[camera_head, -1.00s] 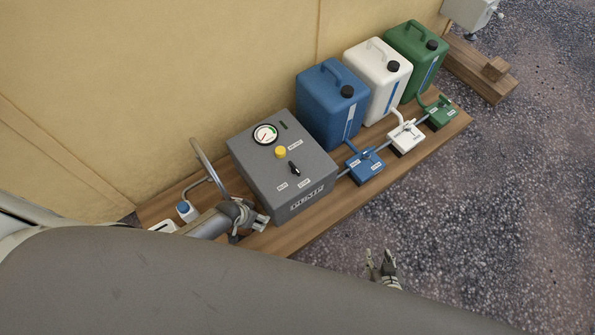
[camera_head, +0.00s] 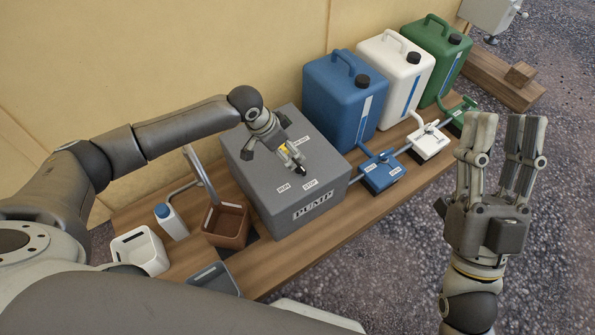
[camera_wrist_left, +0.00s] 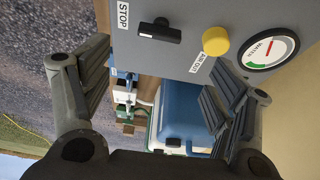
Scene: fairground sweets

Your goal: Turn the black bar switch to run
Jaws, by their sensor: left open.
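The grey pump box (camera_head: 240,170) stands on a wooden board. Its black bar switch (camera_wrist_left: 160,31) shows in the left wrist view, one end towards the STOP label (camera_wrist_left: 123,14). In the head view the RUN label (camera_head: 284,187) and STOP label (camera_head: 310,183) are on the box below the switch, which is partly covered by my left gripper (camera_head: 288,158). That gripper is open over the box top; in the wrist view its fingers (camera_wrist_left: 160,75) are apart with nothing between them. I cannot tell whether it touches anything. My right gripper (camera_head: 503,120) is open and empty, fingers up, over the gravel.
A yellow knob (camera_wrist_left: 215,41) and a dial (camera_wrist_left: 268,48) sit near the switch. Blue (camera_head: 336,110), white (camera_head: 386,80) and green (camera_head: 430,60) canisters stand behind right. A brown bin (camera_head: 222,232) and white bin (camera_head: 140,250) are left.

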